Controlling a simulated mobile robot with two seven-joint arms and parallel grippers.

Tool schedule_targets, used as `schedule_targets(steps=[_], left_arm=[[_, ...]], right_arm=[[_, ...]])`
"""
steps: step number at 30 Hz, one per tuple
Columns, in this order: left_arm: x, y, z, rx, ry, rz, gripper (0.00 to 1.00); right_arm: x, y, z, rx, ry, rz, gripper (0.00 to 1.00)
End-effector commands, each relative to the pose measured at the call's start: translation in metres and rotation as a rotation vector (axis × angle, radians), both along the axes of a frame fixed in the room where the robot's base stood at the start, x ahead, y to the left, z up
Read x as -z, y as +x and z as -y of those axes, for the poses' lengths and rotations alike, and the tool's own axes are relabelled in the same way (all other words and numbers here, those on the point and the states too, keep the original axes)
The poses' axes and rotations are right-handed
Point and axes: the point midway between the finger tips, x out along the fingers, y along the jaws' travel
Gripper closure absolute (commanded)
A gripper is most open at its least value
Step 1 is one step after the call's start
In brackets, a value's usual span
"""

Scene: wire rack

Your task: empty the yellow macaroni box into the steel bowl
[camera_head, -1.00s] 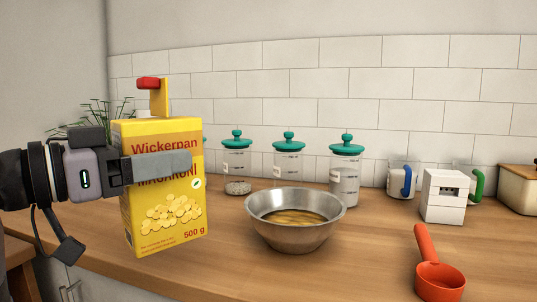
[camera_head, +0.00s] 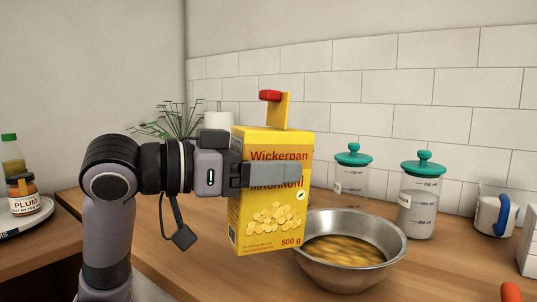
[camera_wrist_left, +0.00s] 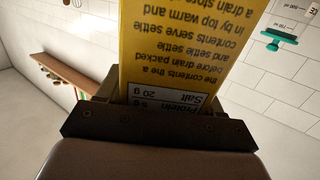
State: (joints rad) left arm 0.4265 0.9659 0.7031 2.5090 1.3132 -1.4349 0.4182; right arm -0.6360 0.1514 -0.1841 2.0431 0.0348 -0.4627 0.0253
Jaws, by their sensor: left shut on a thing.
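The yellow macaroni box (camera_head: 272,217) is upright in the head view, its top flap raised with a red piece (camera_head: 270,95) on it. My left gripper (camera_head: 270,175) is shut on the box, one finger across its front. The steel bowl (camera_head: 345,277) stands on the counter just right of the box, and the box's lower right corner meets the bowl's left rim in the picture. Yellowish-brown pieces lie in the bowl. The left wrist view shows the box's printed side (camera_wrist_left: 170,50) between the fingers. The box's inside is hidden. My right gripper is not in view.
Clear jars with teal lids (camera_head: 420,205) stand behind the bowl. A plant (camera_head: 175,122) is behind my arm. A plum jar (camera_head: 24,195) and a bottle stand at the far left. The wooden counter (camera_head: 450,270) is free right of the bowl.

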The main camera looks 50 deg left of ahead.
Motion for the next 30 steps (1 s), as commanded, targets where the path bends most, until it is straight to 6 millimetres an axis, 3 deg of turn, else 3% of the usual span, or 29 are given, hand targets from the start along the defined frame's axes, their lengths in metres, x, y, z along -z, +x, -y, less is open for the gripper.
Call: schedule_targets(steps=[1, 8, 18, 23, 30], left_arm=[[-0.007, 0.001, 0.0, 0.0, 0.006, -0.018, 0.77], [-0.01, 0.005, 0.001, -0.001, 0.03, -0.098, 0.77], [0.004, 0.018, 0.006, 0.002, 0.084, -0.296, 0.77], [0.01, 0.018, 0.005, 0.0, 0.082, -0.282, 0.77], [0.01, 0.017, 0.005, -0.001, 0.083, -0.28, 0.77]], right_arm=[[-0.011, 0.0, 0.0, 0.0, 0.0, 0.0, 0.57], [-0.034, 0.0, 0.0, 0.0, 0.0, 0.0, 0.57], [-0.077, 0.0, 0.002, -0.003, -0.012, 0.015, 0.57], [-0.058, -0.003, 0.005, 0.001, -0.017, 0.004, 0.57], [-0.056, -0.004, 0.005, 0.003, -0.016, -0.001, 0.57]])
